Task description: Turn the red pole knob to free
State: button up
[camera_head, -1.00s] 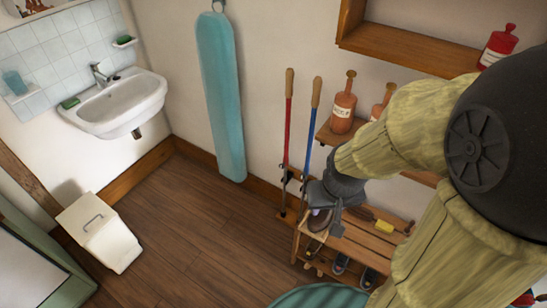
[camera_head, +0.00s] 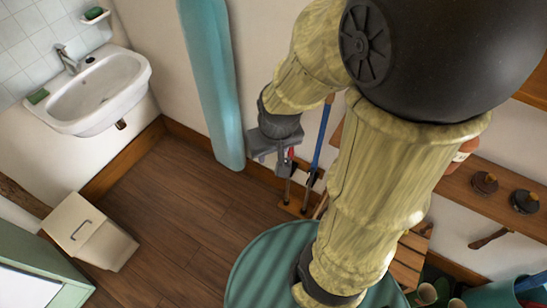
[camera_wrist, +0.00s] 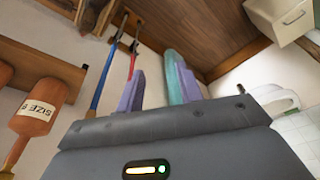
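The red pole (camera_head: 291,153) leans at the wall and is mostly hidden behind my gripper in the head view. My gripper (camera_head: 282,162) is in front of the red pole. Its two fingers (camera_wrist: 162,76) are apart with nothing between them.
The teal ironing board (camera_head: 211,85) hangs left of my gripper. A round teal-striped top (camera_head: 262,268) stands in front. The floor left of it is open, towards the white bin (camera_head: 90,232).

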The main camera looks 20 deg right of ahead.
jog(key=shift+w, duration=0.1)
jog(key=o, duration=0.3)
jog(key=w+a+f+m+t+h+b, duration=0.1)
jog(key=w+f+m+t+b, duration=0.1)
jog(key=w+f+b, duration=0.55)
jog(key=w+a+f+m+t+h+b, duration=0.1)
jog(key=w+f+m+t+b, duration=0.1)
jog(key=f+b, duration=0.9)
jog(key=w+a+f+m+t+b, duration=0.1)
jog(key=w+f+m+t+b, duration=0.1)
jog(key=w+f+b, duration=0.65)
jog(key=s+d+f+m+t+h+b, duration=0.1)
jog(key=d+f+m+h+b, duration=0.1)
jog(key=f+h+b, duration=0.4)
jog(key=s+d+f+m+t+h+b, duration=0.1)
jog(key=f+h+b, duration=0.5)
jog(key=f+b, duration=1.1)
jog(key=shift+s+d+f+m, duration=0.6)
jog(key=shift+d+f+m, duration=0.1)
jog(key=shift+d+f, duration=0.1)
